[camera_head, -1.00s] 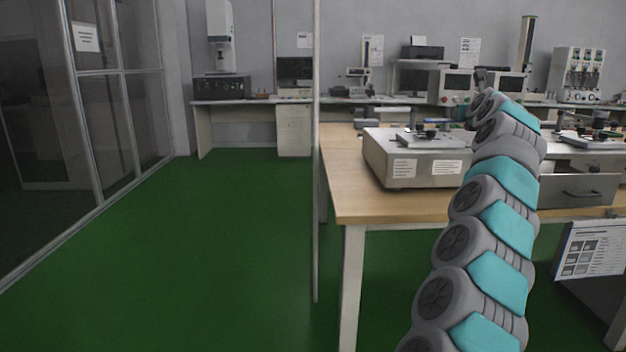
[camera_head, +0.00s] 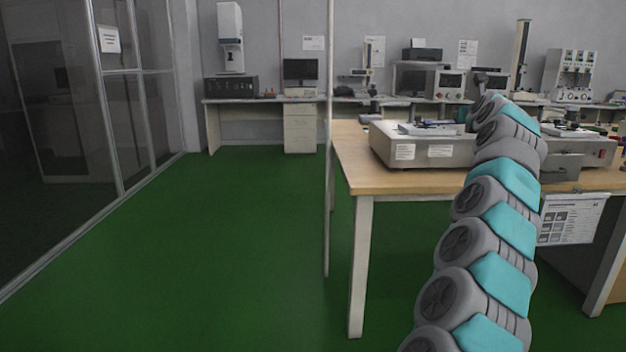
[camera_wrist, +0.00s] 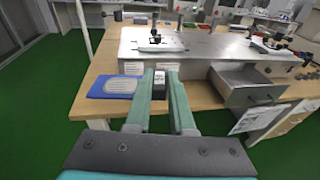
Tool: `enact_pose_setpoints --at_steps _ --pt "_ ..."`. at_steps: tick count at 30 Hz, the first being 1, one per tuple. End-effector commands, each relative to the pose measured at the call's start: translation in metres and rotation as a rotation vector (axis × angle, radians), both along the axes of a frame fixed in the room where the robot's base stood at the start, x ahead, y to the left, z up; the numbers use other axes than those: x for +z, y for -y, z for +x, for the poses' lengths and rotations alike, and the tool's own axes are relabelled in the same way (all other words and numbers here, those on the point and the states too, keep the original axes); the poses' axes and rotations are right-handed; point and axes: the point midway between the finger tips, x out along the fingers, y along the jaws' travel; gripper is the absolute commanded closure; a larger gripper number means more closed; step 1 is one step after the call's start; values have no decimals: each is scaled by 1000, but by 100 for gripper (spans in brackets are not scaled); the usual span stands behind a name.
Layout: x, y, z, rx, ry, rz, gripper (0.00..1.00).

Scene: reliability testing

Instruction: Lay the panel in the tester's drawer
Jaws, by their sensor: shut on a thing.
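The grey tester (camera_wrist: 200,45) stands on the wooden table beyond the gripper. Its drawer (camera_wrist: 255,96) is pulled out at the front, right of the gripper, and its inside looks empty. In the head view the tester (camera_head: 395,160) is partly behind my arm, and the drawer front (camera_head: 560,168) shows to the right.
A fixture (camera_wrist: 155,40) stands on the tester's top. A printed sheet (camera_head: 573,220) hangs at the table's front. Green floor (camera_head: 220,230) is clear at left.

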Motion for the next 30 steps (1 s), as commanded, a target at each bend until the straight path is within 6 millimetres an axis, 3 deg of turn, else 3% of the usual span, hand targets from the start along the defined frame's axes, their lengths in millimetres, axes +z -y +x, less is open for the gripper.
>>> enact_pose_setpoints --at_steps 14,21,30 --pt "-52 4 19 20 -11 -13 100" --pt "-103 -3 31 43 -13 -16 100" --pt "-176 -37 35 74 -11 -14 100"
